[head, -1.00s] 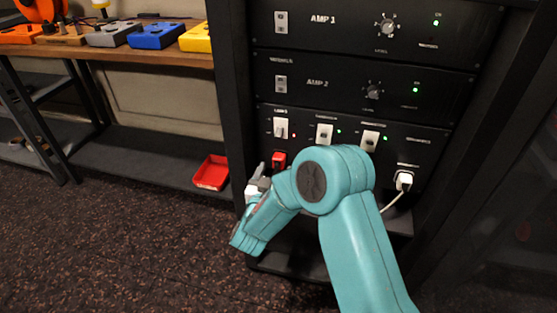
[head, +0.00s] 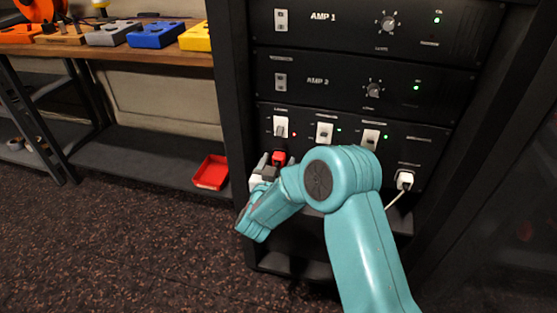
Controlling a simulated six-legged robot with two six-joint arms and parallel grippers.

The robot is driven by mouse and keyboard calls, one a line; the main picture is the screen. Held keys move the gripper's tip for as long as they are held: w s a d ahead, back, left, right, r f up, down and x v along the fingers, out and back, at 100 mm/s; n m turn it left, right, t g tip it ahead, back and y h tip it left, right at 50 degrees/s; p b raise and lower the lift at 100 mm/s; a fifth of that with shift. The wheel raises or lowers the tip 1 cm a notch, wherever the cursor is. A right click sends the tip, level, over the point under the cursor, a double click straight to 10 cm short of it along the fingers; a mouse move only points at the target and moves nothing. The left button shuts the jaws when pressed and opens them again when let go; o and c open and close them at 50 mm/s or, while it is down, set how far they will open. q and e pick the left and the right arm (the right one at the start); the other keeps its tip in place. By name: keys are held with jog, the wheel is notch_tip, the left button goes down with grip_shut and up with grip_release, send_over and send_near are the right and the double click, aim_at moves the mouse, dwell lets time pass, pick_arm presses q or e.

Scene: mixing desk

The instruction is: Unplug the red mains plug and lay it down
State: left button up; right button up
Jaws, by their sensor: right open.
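The red mains plug (head: 279,157) sits in a socket at the lower left of the power panel in the black rack. The switch above it has a small red light beside it. My right gripper (head: 269,163) is open, with its dark fingers right at the plug. One finger stands to the left of the plug; the other is hard to make out. I cannot tell whether the fingers touch it. My teal arm hides the panel's lower middle. My left gripper is not in view.
A shallow red tray (head: 211,173) lies on the low shelf left of the rack. A white plug (head: 405,179) with a white cable is in the panel's right socket. The rack's left upright (head: 233,110) stands close to the gripper. A workbench (head: 130,55) with coloured pedals is at upper left.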

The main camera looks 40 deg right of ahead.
dwell(0.8)
grip_shut()
jog(key=v, duration=0.6)
jog(key=shift+b, duration=0.4)
dwell(0.7)
